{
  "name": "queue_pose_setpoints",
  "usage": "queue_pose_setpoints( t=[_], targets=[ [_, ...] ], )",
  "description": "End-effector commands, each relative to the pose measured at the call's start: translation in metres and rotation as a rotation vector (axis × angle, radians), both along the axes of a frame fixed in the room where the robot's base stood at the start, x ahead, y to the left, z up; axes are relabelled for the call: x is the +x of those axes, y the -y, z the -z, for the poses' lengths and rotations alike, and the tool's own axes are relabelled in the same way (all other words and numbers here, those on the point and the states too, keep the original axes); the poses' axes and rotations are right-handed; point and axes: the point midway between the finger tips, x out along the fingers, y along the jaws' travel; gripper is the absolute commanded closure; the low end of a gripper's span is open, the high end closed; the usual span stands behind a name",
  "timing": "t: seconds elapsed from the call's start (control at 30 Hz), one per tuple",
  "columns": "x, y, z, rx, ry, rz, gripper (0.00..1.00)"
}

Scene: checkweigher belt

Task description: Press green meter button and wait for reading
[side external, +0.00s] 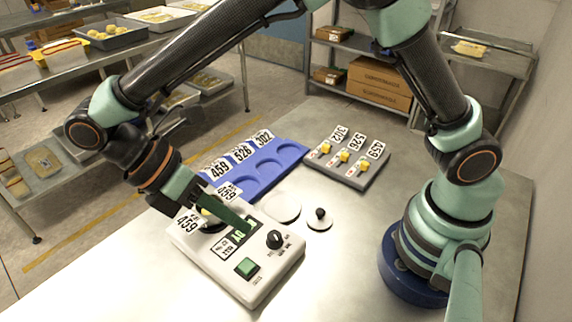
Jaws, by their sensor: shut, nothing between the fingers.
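The pale grey meter (270,284) sits on the steel table, left of centre. Its square green button (247,267) is on the front part of the top, uncovered. A small display with lit green characters (238,236) is partly covered by my gripper, so I cannot read it fully. A black knob (275,239) sits right of the display. My gripper (246,227) is shut and empty, its dark green fingers slanting down over the meter beside the display. The tips are behind the green button, not on it. A dark round well at the meter's back left is partly hidden by my gripper.
A blue tray (262,183) with round recesses and number cards stands behind the meter. A grey rack (350,172) with several yellow-topped pieces is to its right. A white disc (282,207) and a black-knobbed lid (319,219) lie between.

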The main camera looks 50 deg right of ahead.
Motion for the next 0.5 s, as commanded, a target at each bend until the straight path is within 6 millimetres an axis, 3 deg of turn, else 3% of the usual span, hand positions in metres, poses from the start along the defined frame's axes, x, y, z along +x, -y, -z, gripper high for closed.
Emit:
queue_pose_setpoints(
  t=[0.27, 0.5],
  targets=[
    [0.0, 0.0, 0.008, -0.001, 0.0, 0.002, 1.0],
    [0.0, 0.001, 0.037, -0.003, -0.001, 0.002, 1.0]
  ],
)
